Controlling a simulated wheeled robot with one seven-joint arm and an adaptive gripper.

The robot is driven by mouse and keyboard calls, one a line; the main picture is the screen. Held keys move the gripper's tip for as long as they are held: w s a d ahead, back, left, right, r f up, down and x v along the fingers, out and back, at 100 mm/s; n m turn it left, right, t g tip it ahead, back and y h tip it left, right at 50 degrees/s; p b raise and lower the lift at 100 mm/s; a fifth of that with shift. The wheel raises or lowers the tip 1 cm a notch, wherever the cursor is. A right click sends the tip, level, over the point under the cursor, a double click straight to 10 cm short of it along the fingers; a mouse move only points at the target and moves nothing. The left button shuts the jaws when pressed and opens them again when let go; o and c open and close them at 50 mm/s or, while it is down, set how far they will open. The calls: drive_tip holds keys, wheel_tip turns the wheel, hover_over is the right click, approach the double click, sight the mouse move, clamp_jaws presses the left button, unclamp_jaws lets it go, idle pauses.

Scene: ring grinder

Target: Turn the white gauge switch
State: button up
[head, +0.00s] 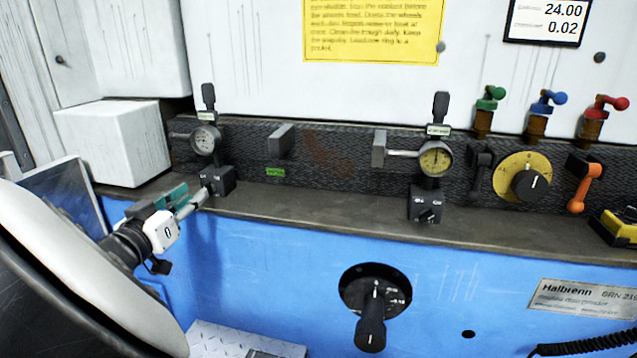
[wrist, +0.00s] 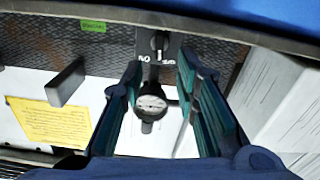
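The white-faced gauge (head: 205,139) stands on a black block (head: 221,180) at the left of the ledge. In the wrist view the picture is turned over, and the gauge (wrist: 151,102) shows between my fingers. Its small switch (wrist: 160,41) sits on the block's labelled face, just past the fingertips and between their lines. My gripper (head: 190,200) reaches from the left to the front of this block. In the wrist view my gripper (wrist: 161,62) is open, with a teal finger on each side and nothing held. Contact with the switch cannot be told.
A yellow-faced gauge (head: 436,157) with its own switch block (head: 424,206) stands to the right. Further right are a yellow dial (head: 522,178) and an orange lever (head: 583,187). A white box (head: 113,142) is close at the left. A black handle (head: 371,325) projects from the blue front.

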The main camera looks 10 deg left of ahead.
sight(204, 187)
drive_tip(key=shift+w+d+b, duration=0.15)
drive_tip(key=shift+w+b, duration=0.15)
drive_tip(key=shift+w, duration=1.55)
clamp_jaws()
